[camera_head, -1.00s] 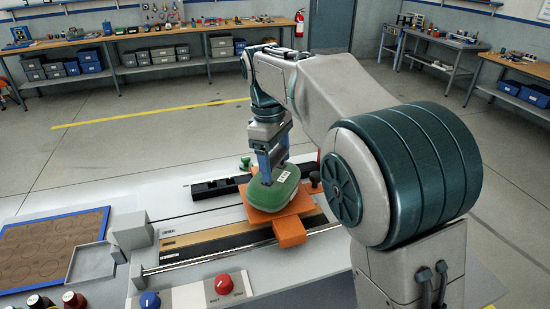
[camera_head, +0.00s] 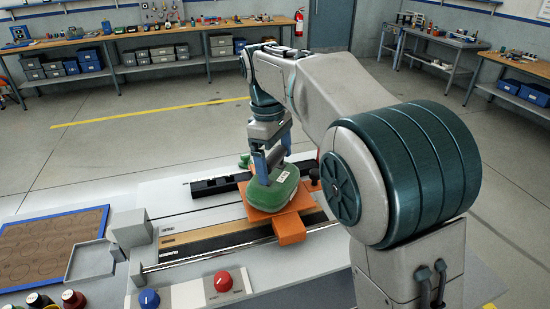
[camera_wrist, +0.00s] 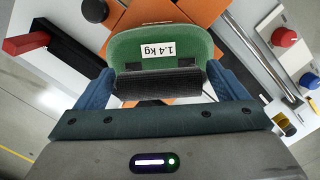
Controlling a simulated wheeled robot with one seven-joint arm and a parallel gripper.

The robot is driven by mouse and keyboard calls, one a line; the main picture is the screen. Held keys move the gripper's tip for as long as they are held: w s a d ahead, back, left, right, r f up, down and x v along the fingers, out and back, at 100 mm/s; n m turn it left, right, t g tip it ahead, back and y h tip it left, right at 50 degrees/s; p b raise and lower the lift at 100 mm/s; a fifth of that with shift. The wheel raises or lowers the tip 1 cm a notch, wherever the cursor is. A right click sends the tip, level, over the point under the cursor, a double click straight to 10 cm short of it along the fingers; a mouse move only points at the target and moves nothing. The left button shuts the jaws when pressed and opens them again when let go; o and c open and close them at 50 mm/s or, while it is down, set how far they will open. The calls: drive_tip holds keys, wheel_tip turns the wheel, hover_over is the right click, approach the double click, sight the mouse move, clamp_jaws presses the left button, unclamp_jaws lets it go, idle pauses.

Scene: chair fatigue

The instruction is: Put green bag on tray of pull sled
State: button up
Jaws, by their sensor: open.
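The green bag (camera_head: 272,190), with a white label reading 1.4 kg, rests on the orange tray of the pull sled (camera_head: 305,202). In the wrist view the green bag (camera_wrist: 190,40) shows its label and a dark handle bar. My gripper (camera_head: 270,168) is open just above the bag, its blue fingers on either side of the dark handle. In the wrist view my gripper (camera_wrist: 160,88) spans the handle with its fingers apart. The orange tray (camera_wrist: 122,20) shows around the bag there. The bag's underside is hidden.
The sled stands on a bench rig with a metal rail (camera_head: 205,258). A red knob (camera_head: 223,281) and a blue knob (camera_head: 149,299) are at the front. A brown mat with blue edging (camera_head: 55,250) and a grey open tray (camera_head: 92,262) lie to the left.

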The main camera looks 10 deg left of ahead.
drive_tip(key=r+p, duration=0.1)
drive_tip(key=r, duration=0.2)
drive_tip(key=r+p, duration=0.2)
drive_tip(key=r, duration=0.2)
drive_tip(key=a+r+p, duration=0.1)
drive_tip(key=r+p, duration=0.1)
drive_tip(key=r, duration=0.1)
drive_tip(key=shift+w+a+r, duration=0.1)
drive_tip(key=shift+w+r, duration=0.1)
drive_tip(key=shift+w, duration=0.05)
drive_tip(key=shift+r, duration=0.7)
drive_tip(key=s+d+m+t+y, duration=0.1)
drive_tip(key=s+d+m, duration=0.25)
drive_tip(key=d, duration=0.55)
drive_tip(key=s+d+f+m+t, duration=0.2)
drive_tip(key=s+d+f+m, duration=0.3)
drive_tip(key=s+d, duration=0.2)
drive_tip(key=s+d+f+m+t, duration=0.2)
drive_tip(key=s+d+f+m, duration=0.3)
drive_tip(key=s+d, duration=0.3)
drive_tip(key=shift+s+f+m, duration=0.35)
drive_tip(key=shift+s+f, duration=0.4)
drive_tip(key=shift+s, duration=0.5)
